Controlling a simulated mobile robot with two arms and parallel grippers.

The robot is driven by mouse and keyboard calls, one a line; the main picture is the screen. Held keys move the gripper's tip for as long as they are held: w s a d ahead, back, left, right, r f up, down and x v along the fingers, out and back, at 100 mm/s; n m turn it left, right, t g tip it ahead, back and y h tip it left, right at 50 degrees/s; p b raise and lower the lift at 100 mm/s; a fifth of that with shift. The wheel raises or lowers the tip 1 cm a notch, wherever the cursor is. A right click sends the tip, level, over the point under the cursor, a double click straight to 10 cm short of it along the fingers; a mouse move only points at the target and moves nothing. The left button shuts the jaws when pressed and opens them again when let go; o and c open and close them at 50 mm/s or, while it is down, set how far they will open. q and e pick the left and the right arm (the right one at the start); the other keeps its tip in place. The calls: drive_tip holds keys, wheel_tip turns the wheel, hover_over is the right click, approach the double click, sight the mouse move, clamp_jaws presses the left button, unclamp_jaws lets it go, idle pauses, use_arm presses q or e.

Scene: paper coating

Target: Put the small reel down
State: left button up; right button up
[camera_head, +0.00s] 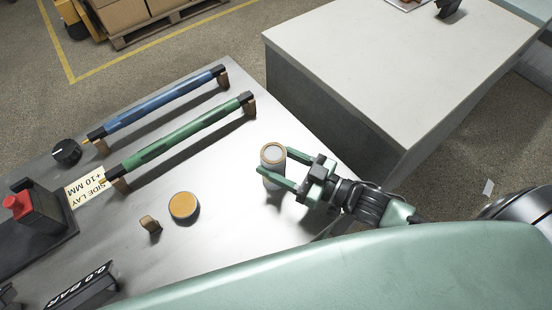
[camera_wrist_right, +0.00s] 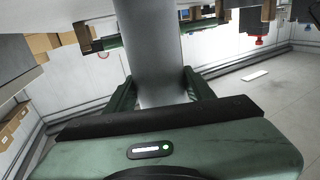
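The small reel (camera_head: 273,154) is a pale grey cylinder with a brown ring at its top end. In the head view it is upright at the right part of the metal table top (camera_head: 225,235). My right gripper (camera_head: 277,163) reaches in from the right with one finger on each side of it. In the right wrist view the reel (camera_wrist_right: 152,45) fills the space between the two green fingers, which look shut on it. Whether its lower end touches the table cannot be told. My left gripper is not in view.
A blue bar (camera_head: 155,106) and a green bar (camera_head: 185,134) lie across brackets. An amber disc (camera_head: 184,206), a small brown block (camera_head: 150,224) and a red-button box (camera_head: 35,212) are on the table. Bare metal surrounds the reel's left side. A white-topped block (camera_head: 400,60) stands beyond.

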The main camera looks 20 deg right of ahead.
drive_tip(key=o, duration=0.4)
drive_tip(key=shift+r, duration=0.25)
drive_tip(key=v, duration=1.2)
drive_tip(key=shift+f, duration=0.1)
drive_tip(key=shift+d, duration=0.1)
